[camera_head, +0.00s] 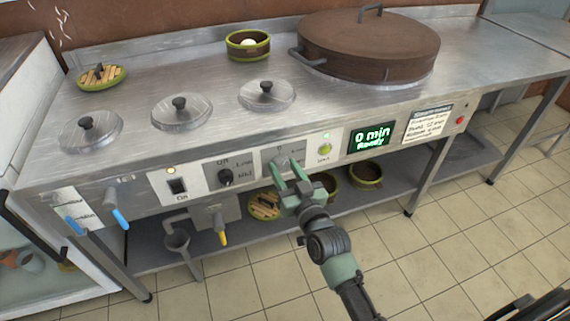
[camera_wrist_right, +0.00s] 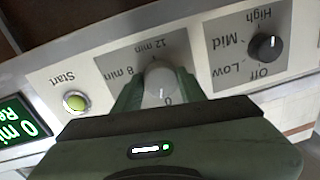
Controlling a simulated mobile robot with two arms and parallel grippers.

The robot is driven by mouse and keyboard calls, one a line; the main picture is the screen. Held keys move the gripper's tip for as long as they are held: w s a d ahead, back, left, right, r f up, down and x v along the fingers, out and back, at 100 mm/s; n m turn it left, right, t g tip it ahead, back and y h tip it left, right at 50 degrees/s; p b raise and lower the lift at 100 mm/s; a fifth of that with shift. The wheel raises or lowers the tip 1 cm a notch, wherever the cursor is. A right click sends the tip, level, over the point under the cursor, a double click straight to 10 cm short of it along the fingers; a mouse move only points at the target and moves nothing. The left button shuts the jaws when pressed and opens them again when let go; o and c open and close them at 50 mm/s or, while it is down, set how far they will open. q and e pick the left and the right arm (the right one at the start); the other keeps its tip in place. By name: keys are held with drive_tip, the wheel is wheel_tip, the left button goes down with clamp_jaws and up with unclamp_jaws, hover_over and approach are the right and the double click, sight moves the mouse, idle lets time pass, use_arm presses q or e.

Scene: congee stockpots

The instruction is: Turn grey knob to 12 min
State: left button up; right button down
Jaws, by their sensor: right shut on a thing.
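The grey knob (camera_wrist_right: 160,84) sits on a grey dial plate marked 0, 8 min and 12 min in the right wrist view. Its white pointer line faces the 0 mark. My right gripper (camera_wrist_right: 158,95) is shut on the knob, one finger on each side. In the head view the gripper (camera_head: 287,170) reaches the panel and covers part of the knob (camera_head: 283,161). The green display (camera_head: 371,140) reads 0 min, Ready. My left gripper is not in view.
A black knob (camera_head: 225,177) marked Off, Low, Mid and High is beside the grey knob. A green Start button (camera_head: 325,149) is on the other side. A yellow-handled tap (camera_head: 222,238) and blue handles (camera_head: 120,218) stick out below the panel.

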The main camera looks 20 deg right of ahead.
drive_tip(key=shift+r+m+p, duration=0.15)
drive_tip(key=shift+m+p, duration=0.15)
drive_tip(key=shift+m, duration=0.3)
drive_tip(key=shift+m+p, duration=0.5)
drive_tip(key=shift+m, duration=0.4)
drive_tip(key=m+p, duration=0.1)
drive_tip(key=m, duration=0.4)
drive_tip(key=shift+a+m+t+h+p, duration=0.1)
drive_tip(key=shift+m+t+h+p, duration=0.2)
drive_tip(key=shift+m+p, duration=0.1)
drive_tip(key=m, duration=0.5)
drive_tip(key=shift+m+h, duration=0.4)
drive_tip(key=m, duration=0.4)
drive_tip(key=shift+a+m, duration=0.1)
drive_tip(key=shift+m, duration=0.3)
drive_tip(key=m+h, duration=0.1)
drive_tip(key=m, duration=0.4)
drive_tip(key=shift+m, duration=0.4)
drive_tip(key=m, duration=0.3)
drive_tip(key=shift+m, duration=1.6)
drive_tip(key=shift+m+g, duration=0.4)
drive_tip(key=shift+m, duration=0.5)
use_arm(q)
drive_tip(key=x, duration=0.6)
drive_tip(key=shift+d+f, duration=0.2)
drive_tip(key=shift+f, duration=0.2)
use_arm(e)
drive_tip(key=shift+m, duration=0.5)
